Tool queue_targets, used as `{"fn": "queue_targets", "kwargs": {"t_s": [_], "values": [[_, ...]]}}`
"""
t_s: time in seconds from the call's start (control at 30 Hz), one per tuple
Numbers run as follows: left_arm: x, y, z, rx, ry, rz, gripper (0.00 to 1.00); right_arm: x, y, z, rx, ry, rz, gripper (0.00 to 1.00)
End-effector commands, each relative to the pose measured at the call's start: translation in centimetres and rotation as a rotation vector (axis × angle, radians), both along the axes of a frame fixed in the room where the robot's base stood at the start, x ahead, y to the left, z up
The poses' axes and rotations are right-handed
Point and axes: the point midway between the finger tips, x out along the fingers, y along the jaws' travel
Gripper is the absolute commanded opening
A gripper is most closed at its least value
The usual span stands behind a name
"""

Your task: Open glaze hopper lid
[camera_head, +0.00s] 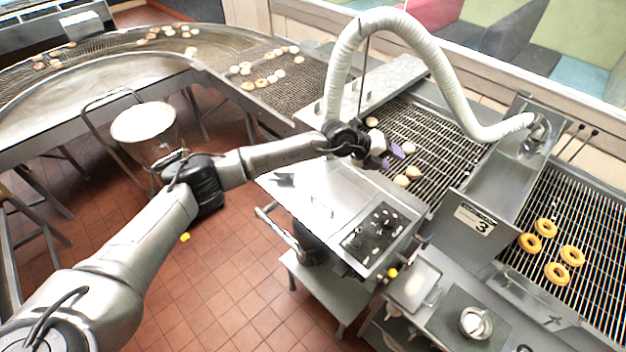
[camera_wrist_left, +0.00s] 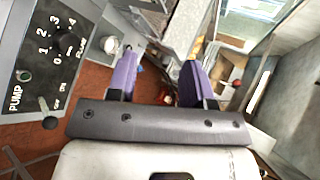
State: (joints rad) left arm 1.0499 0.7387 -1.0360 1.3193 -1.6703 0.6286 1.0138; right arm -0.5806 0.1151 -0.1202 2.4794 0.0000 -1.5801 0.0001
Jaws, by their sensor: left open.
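The steel glazing machine has a flat top panel (camera_head: 318,195) that lies closed; it looks like the hopper lid, but I cannot tell for sure where its edges are. A small dark fitting (camera_head: 285,180) sits on its left part. My left gripper (camera_head: 391,156) is over the machine's back right edge, by the wire conveyor. Its purple fingers are apart and empty, as the left wrist view (camera_wrist_left: 158,78) also shows. Contact with the machine cannot be made out. My right gripper is not in view.
A black pump control panel (camera_head: 377,236) is on the machine's front. A white hose (camera_head: 345,55) arches above the conveyor (camera_head: 450,150). Doughnuts (camera_head: 545,228) lie on the right rack. A steel bowl (camera_head: 475,322) stands at the lower right. Tiled floor is open at left.

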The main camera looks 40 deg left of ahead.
Motion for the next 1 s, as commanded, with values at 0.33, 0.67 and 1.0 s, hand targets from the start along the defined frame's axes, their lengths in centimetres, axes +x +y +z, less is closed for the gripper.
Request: {"fn": "queue_targets", "kwargs": {"t_s": [0.33, 0.67, 1.0], "values": [[-6.7, 8.6, -8.1, 0.307, 0.739, 0.387, 0.47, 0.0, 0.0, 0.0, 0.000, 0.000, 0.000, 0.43], [-10.3, 10.3, -8.6, 0.295, 1.018, 0.721, 0.47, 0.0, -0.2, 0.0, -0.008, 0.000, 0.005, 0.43], [-10.3, 10.3, -11.0, 0.275, 1.025, 0.751, 0.47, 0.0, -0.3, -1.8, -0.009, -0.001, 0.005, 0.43]]}}
